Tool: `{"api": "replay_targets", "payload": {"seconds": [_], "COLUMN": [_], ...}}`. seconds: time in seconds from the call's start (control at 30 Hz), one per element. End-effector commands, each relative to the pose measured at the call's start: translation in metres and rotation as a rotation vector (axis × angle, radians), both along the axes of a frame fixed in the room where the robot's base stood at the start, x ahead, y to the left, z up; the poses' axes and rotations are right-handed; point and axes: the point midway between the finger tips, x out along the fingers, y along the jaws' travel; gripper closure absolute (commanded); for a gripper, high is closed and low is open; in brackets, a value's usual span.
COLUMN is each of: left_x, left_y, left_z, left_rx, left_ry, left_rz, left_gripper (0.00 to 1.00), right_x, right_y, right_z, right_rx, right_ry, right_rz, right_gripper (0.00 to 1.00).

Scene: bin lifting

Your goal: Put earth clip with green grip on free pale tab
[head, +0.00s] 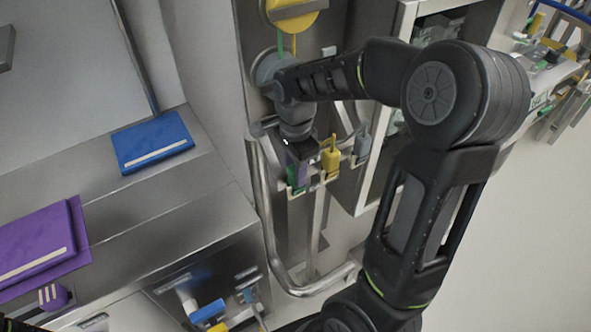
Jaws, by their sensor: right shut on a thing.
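My right gripper (303,155) points down at the metal rail in the middle of the head view and is shut. Green parts of the earth clip (293,176) show just under its fingers, beside a purple piece (303,173). The gripper hides much of the clip. Pale tabs stick out along the rail; one pale tab (296,194) shows below the green and purple parts, and I cannot tell whether the clip touches it. A yellow clip (331,160) and a grey clip (362,146) sit on tabs to the right.
A yellow reel (291,18) hangs above, with green and yellow strips below it. A bent steel tube (268,220) runs left of the rail. A blue folder (151,142) and a purple folder (36,242) lie on the steel unit at left.

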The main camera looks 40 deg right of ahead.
Motion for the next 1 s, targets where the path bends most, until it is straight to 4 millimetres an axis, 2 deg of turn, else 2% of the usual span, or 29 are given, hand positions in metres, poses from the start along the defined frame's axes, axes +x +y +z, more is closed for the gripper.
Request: {"api": "replay_targets", "payload": {"seconds": [0.07,0.1,0.37,0.67,0.8,1.0], "left_x": [0.0,0.0,0.0,0.001,0.007,0.007], "left_y": [0.0,0.0,0.0,0.0,-0.003,-0.003], "left_z": [0.0,0.0,0.0,0.0,0.006,0.004], "left_rx": [0.0,0.0,0.0,-0.002,-0.014,-0.014], "left_ry": [0.0,0.0,0.0,-0.002,-0.022,-0.021], "left_rz": [0.0,0.0,0.0,-0.001,-0.005,-0.006], "left_gripper": [0.35,0.35,0.35,0.35,0.35,0.35], "right_x": [-0.001,-0.001,-0.001,-0.001,0.0,0.001], "right_y": [0.0,0.0,0.0,0.0,0.0,0.0], "right_z": [-0.002,-0.002,-0.001,-0.001,-0.001,0.032], "right_rx": [0.001,0.001,0.0,0.0,0.0,0.0], "right_ry": [0.003,0.003,0.002,0.002,0.002,-0.004], "right_rz": [0.0,0.0,0.0,0.0,0.0,0.001], "right_gripper": [1.0,0.66,0.45,0.44,0.44,0.44]}}
